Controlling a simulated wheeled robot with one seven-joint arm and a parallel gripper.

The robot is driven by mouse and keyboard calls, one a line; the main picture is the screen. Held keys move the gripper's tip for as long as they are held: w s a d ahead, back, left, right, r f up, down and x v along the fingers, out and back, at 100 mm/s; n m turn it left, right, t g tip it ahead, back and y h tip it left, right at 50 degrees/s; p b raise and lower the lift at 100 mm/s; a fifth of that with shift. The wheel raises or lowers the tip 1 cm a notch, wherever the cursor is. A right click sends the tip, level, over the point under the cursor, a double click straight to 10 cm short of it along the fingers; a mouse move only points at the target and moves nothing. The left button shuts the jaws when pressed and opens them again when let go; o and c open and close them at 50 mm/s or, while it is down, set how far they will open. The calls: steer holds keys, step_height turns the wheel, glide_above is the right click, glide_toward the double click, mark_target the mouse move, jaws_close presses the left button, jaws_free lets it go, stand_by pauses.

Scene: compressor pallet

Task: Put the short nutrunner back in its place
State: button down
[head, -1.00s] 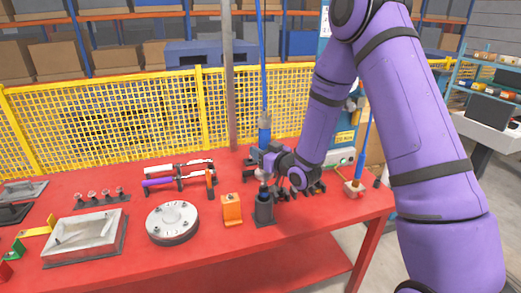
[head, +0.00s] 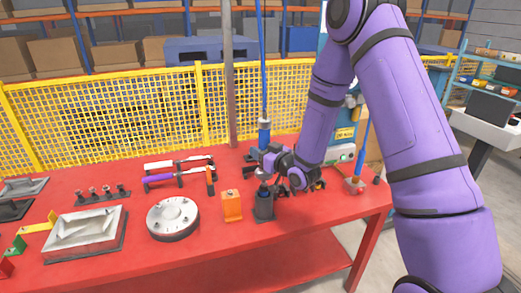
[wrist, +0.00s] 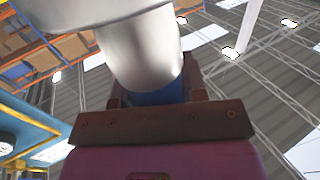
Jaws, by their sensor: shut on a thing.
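The short nutrunner, with a blue body (head: 264,133) and a grey lower end, hangs upright on a blue line above the red table. My gripper (head: 266,161) is shut on it from the right side. A dark upright holder (head: 264,207) stands directly below it. The tool's lower end is at or just above the holder's mouth; I cannot tell whether it is inside. In the wrist view the gripper (wrist: 160,110) closes around a blue part, with a large silver cylinder (wrist: 150,50) above it. The fingers hide part of the tool.
An orange block (head: 231,206) stands close left of the holder, and a round grey flange (head: 172,218) lies farther left. A rack with bar-shaped tools (head: 180,174) is behind. Another blue-lined tool (head: 355,185) stands at the right edge. The yellow fence (head: 110,115) runs behind the table.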

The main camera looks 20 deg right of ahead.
mark_target(266, 174)
steer(key=shift+f, duration=4.05)
stand_by(1.5)
steer(key=c, duration=0.6)
jaws_free()
steer(key=shift+f, duration=0.1)
steer(key=v, duration=1)
steer(key=shift+s+d, duration=0.2)
steer(key=shift+s, duration=0.15)
